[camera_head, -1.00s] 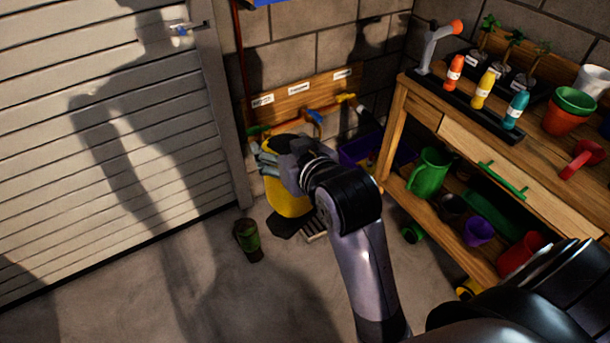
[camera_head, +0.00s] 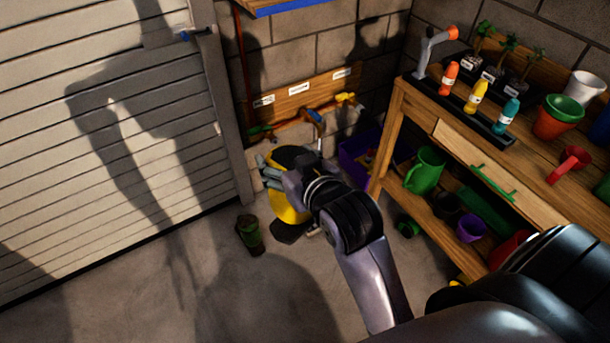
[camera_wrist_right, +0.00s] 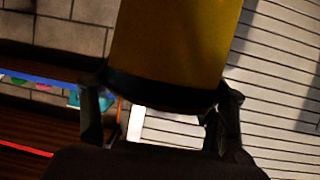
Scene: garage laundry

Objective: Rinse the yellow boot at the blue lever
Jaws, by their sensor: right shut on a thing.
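The yellow boot (camera_head: 286,212) has a dark sole and hangs above the floor near the back wall. My right gripper (camera_head: 272,173) is shut on it; the arm hides part of the boot. In the right wrist view the boot's yellow side and dark band (camera_wrist_right: 172,45) sit between the two fingers (camera_wrist_right: 160,110). The blue lever (camera_head: 316,117) is on the pipe at the wall, behind and slightly above the boot. Whether the boot is right under its outlet I cannot tell. My left gripper is not in view.
A yellow tap handle (camera_head: 346,97) is right of the blue lever, below a labelled wooden board (camera_head: 318,90). A purple crate (camera_head: 352,155) and the wooden bench (camera_head: 392,140) are at the right. The floor at front left is clear.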

